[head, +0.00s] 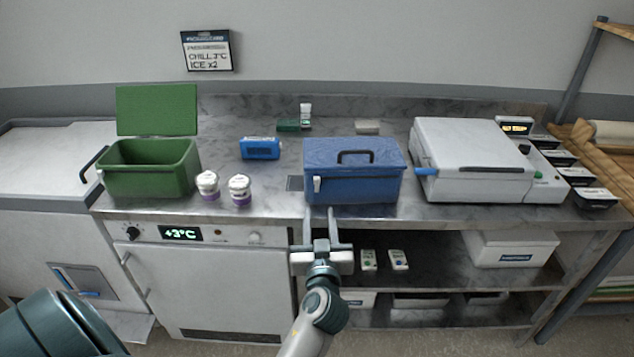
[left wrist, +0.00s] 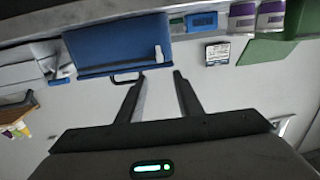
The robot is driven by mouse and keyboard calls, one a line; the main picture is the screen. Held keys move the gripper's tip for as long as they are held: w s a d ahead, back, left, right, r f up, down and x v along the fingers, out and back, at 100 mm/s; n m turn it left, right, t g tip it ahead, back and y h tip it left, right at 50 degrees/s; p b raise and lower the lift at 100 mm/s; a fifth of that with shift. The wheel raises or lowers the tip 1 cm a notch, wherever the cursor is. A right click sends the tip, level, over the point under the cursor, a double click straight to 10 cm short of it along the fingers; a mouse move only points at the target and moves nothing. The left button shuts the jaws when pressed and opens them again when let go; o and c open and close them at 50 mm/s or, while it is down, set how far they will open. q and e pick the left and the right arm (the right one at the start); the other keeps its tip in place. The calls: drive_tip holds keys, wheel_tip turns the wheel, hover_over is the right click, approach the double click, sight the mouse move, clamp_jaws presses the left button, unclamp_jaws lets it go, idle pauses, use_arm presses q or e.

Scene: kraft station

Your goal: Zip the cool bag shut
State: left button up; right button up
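The blue cool bag (head: 360,185) stands on the steel counter, right of centre, with its lid lying down and a dark handle on top. A white pull tab (head: 317,184) hangs at the left end of its front. My left gripper (head: 320,210) is in front of the bag's lower left front, below the tab, with its fingers apart and nothing between them. In the left wrist view, the bag (left wrist: 115,45) and the tab (left wrist: 158,53) are beyond the open fingertips. I cannot tell whether the zip is closed. My right gripper is not in view.
A white lidded machine (head: 470,150) stands close to the bag's right. A green open box (head: 150,170), two white-and-purple tubs (head: 239,190) and a blue pack (head: 260,148) are to the left. The counter's front edge (head: 270,216) runs below; a lower shelf holds a white box (head: 510,250).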

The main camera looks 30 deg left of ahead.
sight(317, 181)
use_arm(q)
drive_tip(key=p+x, duration=0.3)
drive_tip(key=x, duration=0.8)
drive_tip(key=shift+w+a+r+p, duration=0.1)
drive_tip(key=shift+w+p, duration=0.15)
drive_tip(key=shift+p, duration=0.15)
drive_tip(key=shift+w+a, duration=0.4)
drive_tip(key=shift+w, duration=0.15)
clamp_jaws()
